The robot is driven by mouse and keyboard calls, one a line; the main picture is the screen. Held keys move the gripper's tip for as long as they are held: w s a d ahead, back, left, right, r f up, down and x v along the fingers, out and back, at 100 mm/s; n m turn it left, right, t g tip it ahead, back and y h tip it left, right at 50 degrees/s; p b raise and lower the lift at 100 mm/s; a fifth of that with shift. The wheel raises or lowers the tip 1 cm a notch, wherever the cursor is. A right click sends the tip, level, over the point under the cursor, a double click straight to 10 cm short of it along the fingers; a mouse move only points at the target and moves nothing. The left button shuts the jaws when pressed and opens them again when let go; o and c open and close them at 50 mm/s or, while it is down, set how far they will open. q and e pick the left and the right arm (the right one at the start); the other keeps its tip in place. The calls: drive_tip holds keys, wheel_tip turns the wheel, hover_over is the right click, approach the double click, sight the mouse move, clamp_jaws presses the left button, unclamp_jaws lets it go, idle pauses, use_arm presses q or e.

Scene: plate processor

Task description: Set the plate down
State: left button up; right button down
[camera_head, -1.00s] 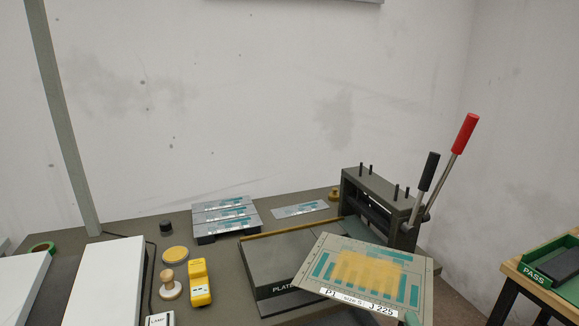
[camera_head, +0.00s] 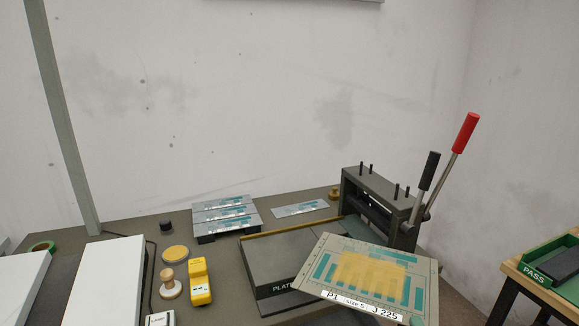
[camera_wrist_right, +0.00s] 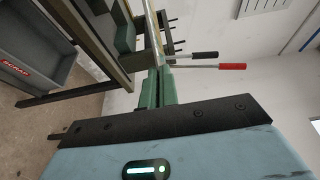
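The plate (camera_head: 413,262) is a light grey sheet with teal blocks, a yellow patch and a label reading "P1 size S J 225". It is at the lower right of the head view, tilted, in front of the lever press (camera_head: 368,195) and overlapping the right part of the dark plate bed (camera_head: 285,257). A green fingertip of my right gripper (camera_head: 416,319) shows at its near edge. In the right wrist view the green fingers of my right gripper (camera_wrist_right: 158,88) are together on the plate's thin edge (camera_wrist_right: 153,25). My left gripper is out of view.
The press has a black and a red lever (camera_head: 458,145) rising at the right. A stack of plates (camera_head: 225,212) and a single plate (camera_head: 300,210) lie behind the bed. A yellow meter (camera_head: 200,283) and stamp (camera_head: 170,288) stand left. A green PASS tray (camera_head: 535,273) is far right.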

drive_tip(key=s+f, duration=0.4)
drive_tip(key=f, duration=0.1)
drive_tip(key=w+r, duration=0.4)
drive_tip(key=r, duration=0.1)
drive_tip(key=s+f, duration=0.4)
drive_tip(key=f, duration=0.1)
drive_tip(key=w+a+r+n+g+y, duration=0.1)
drive_tip(key=w+a+n+y, duration=0.1)
drive_tip(key=a, duration=0.5)
drive_tip(key=w+a+r+n+g+y, duration=0.1)
drive_tip(key=w+a+r+n+y, duration=0.1)
drive_tip(key=a+y, duration=0.4)
drive_tip(key=shift+a+n+y, duration=0.4)
drive_tip(key=shift+a+n, duration=0.3)
drive_tip(key=shift+n, duration=0.2)
drive_tip(key=shift+s, duration=0.1)
